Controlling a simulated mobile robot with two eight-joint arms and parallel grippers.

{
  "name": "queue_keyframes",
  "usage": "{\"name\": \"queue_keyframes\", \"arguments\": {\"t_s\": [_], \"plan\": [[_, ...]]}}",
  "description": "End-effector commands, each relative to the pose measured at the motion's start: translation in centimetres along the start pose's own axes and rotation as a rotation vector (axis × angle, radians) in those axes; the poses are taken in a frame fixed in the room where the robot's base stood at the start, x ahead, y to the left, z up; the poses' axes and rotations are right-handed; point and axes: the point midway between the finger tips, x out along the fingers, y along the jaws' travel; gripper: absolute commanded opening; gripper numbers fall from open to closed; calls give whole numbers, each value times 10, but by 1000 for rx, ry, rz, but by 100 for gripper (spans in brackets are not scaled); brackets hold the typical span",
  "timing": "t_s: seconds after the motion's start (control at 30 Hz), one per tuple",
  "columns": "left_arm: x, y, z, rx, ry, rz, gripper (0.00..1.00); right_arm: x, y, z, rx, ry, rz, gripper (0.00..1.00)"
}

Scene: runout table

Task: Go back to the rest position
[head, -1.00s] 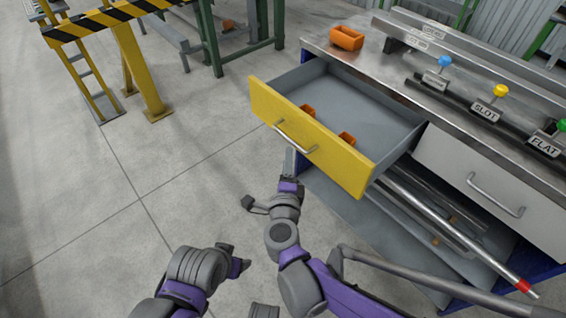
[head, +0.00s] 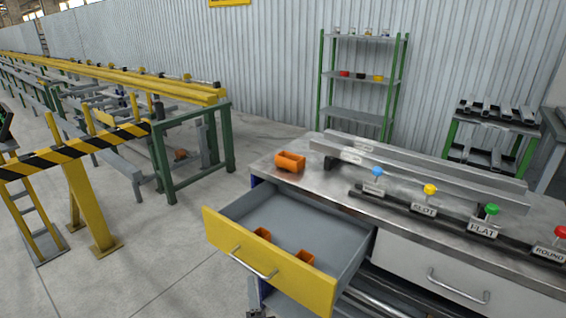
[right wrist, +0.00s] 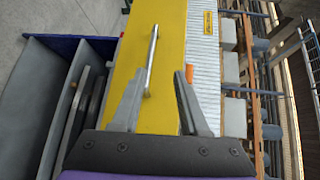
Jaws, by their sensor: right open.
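My right gripper (right wrist: 166,78) is open in the right wrist view, its two grey fingers apart with nothing held. It faces the yellow front of the pulled-out drawer (right wrist: 128,62). The silver drawer handle (right wrist: 151,62) shows ahead, between the lines of the fingers; I cannot tell the exact gap. In the head view only a small part of the right gripper (head: 255,312) shows at the bottom edge, below the drawer. My left gripper is out of view.
A closed grey drawer (head: 430,272) is on the right. A striped barrier (head: 80,150) stands at left. Open floor (head: 150,262) lies left of the drawer.

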Motion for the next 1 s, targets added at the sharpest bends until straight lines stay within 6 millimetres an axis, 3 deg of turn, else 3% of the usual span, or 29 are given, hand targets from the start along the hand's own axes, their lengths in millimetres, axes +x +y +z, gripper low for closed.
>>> {"name": "queue_keyframes", "arguments": {"t_s": [0.1, 0.2, 0.27, 0.4, 0.6, 0.73, 0.8, 1.0], "plan": [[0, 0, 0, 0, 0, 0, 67, -20, -16, -23, -242, -109, 8, 44], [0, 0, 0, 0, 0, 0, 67, -49, -7, -44, -509, -228, 79, 44], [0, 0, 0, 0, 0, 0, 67, -72, 8, -60, -666, -297, 155, 44], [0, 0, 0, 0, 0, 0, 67, -139, 61, -109, -982, -441, 410, 44], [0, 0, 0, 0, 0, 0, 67, -231, 118, -172, -1213, -574, 770, 44], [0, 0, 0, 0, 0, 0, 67, -289, 142, -208, -1285, -634, 995, 44], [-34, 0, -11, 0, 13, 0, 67, -291, 104, -204, -1292, -628, 973, 44], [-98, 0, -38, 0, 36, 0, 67, -297, 36, -201, -1300, -610, 953, 44]]}}
